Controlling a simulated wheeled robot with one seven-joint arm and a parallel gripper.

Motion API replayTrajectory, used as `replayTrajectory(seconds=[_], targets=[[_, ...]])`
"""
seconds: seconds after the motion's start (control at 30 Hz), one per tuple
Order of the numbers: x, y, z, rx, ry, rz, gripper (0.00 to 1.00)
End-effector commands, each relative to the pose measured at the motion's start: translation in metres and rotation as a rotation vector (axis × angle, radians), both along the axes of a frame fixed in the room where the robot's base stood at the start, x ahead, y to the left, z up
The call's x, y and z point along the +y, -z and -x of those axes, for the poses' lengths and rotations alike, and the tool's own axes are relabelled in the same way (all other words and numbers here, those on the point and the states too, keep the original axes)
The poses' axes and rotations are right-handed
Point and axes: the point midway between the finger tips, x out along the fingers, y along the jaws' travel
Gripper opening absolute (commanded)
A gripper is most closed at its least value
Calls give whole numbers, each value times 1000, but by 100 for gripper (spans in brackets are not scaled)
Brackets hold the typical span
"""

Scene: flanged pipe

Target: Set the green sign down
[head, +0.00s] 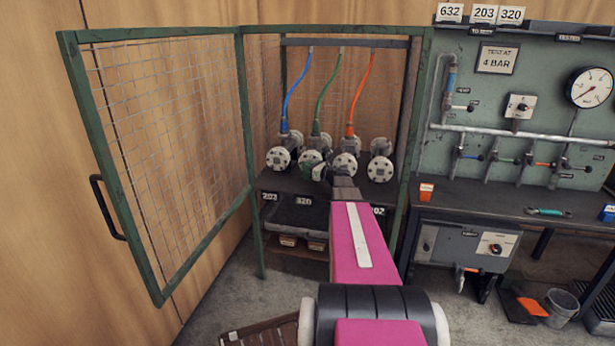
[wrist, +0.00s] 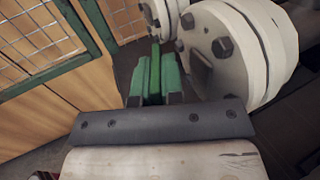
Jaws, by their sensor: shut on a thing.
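My gripper (head: 335,175) reaches into the open cage at the front of the row of flanged valves, in front of the second and third ones. In the wrist view my gripper (wrist: 155,82) is shut on the green sign (wrist: 155,68), which shows as a thin green strip, edge-on, between the fingers. The sign's face is hidden there. In the head view a green patch (head: 311,157) shows at the second valve, just left of the gripper; I cannot tell whether it is the sign. A white bolted flange (wrist: 240,55) is close on the gripper's right.
The green mesh door (head: 165,150) stands open at the left. Blue, green and orange hoses hang above the valves. A dark shelf (head: 268,183) carries the valves, with a grey bin (head: 290,213) below. A test bench (head: 480,195) stands at the right.

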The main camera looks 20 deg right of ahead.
Motion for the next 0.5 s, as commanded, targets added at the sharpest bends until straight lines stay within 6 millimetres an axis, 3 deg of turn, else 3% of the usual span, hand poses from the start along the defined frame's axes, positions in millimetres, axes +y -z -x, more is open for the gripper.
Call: replayTrajectory(seconds=[0.3,0.5], targets=[[-1,35,-1,0,-1,-1,0],[0,40,0,-1,-1,-1,0]])
